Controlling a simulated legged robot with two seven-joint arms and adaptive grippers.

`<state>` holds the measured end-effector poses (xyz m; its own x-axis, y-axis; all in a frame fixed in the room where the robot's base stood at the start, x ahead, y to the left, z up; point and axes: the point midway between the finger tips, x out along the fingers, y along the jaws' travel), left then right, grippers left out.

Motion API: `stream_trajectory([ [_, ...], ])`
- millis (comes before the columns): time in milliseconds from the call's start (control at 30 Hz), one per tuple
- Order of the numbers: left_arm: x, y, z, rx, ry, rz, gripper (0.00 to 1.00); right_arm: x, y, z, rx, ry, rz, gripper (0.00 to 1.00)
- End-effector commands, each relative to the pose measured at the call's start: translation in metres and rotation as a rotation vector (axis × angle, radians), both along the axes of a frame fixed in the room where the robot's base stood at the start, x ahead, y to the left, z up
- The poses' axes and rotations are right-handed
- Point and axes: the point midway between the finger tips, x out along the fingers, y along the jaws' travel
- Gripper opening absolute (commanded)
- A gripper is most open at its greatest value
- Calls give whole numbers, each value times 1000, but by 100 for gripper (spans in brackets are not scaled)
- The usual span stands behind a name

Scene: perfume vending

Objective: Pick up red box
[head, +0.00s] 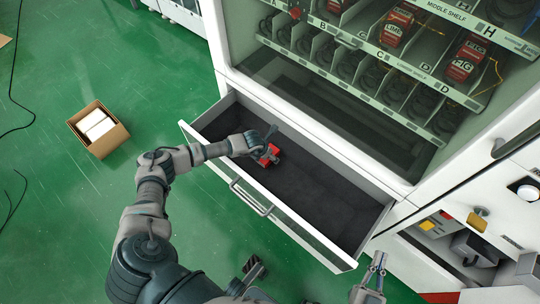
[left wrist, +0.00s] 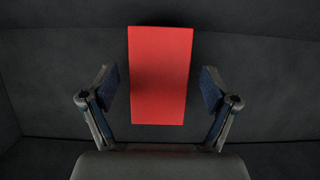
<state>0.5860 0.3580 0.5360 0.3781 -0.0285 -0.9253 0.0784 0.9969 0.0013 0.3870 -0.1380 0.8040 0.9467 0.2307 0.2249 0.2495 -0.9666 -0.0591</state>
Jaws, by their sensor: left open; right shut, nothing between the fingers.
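The red box (head: 268,155) lies in the open drawer (head: 320,205) of the vending machine, partly covered by my left gripper (head: 272,144) in the head view. In the left wrist view the red box (left wrist: 160,75) is a plain red block between the two open fingers of my left gripper (left wrist: 160,90). A gap shows on each side, so the fingers do not visibly touch it. My right gripper (head: 376,268) is shut and empty, outside the drawer near its front right corner.
The vending machine's shelves (head: 370,60) hold several red boxes above the drawer. The drawer's front wall has a handle (head: 250,197). A cardboard box (head: 97,128) with white contents stands on the green floor at left. A panel with a yellow part (head: 427,225) is at right.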

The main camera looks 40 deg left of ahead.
Motion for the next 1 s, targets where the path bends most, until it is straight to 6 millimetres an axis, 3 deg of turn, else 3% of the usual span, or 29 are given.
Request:
stream_trajectory([
  [233, 3, 1, -6, -2, -2, 0, 86, -2, 2, 9, 14, -53, 0, 0],
  [1000, 2, 1, -11, -2, -1, 1, 86, 0, 2, 6, 14, -47, 0, 0],
])
